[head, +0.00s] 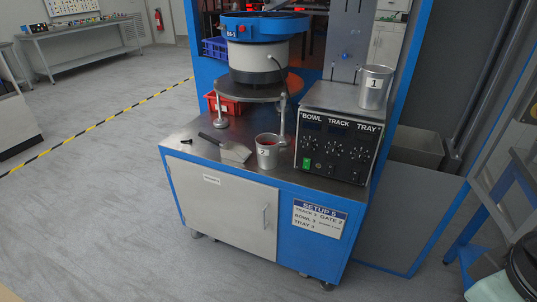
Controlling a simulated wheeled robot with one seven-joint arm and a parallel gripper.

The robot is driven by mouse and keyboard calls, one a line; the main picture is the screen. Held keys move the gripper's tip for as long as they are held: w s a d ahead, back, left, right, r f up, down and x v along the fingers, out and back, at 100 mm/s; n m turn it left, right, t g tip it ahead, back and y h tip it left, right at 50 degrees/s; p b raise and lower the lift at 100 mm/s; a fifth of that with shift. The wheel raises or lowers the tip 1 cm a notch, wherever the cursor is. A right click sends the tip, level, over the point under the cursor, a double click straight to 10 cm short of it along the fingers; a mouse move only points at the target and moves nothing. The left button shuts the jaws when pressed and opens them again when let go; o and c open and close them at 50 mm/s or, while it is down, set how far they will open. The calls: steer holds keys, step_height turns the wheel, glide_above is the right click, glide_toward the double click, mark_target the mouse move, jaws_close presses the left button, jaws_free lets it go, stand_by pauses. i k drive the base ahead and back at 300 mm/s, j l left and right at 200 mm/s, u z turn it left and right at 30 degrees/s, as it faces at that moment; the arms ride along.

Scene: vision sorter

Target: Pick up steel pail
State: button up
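Two steel pails show in the head view. The pail marked 1 (374,92) stands upright on top of the control box at the right of the machine. The pail marked 2 (267,155) stands upright on the metal bench top, left of the control box and near the front edge, with something reddish inside it. My gripper is not in view.
The control box (345,128) has dials marked BOWL, TRACK and TRAY. A flat scoop (232,150) lies left of pail 2. A blue-rimmed bowl feeder (262,55) and a red bin (222,104) stand behind. The floor (90,210) at left is clear.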

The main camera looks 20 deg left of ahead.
mark_target(267, 144)
steer(key=j+u, duration=0.15)
steer(key=u, duration=0.2)
steer(key=i+u, duration=0.15)
steer(key=u, duration=0.25)
steer(key=i+j+u, duration=0.1)
steer(key=u, duration=0.25)
steer(key=i+j+u, duration=0.1)
steer(key=i, duration=0.25)
steer(key=i+j, duration=0.15)
steer(key=i, duration=0.15)
steer(key=i+j+z, duration=0.1)
steer(key=z, duration=0.3)
steer(key=i+j+z, duration=0.1)
steer(key=z, duration=0.25)
steer(key=i+j+z, duration=0.15)
steer(key=z, duration=0.25)
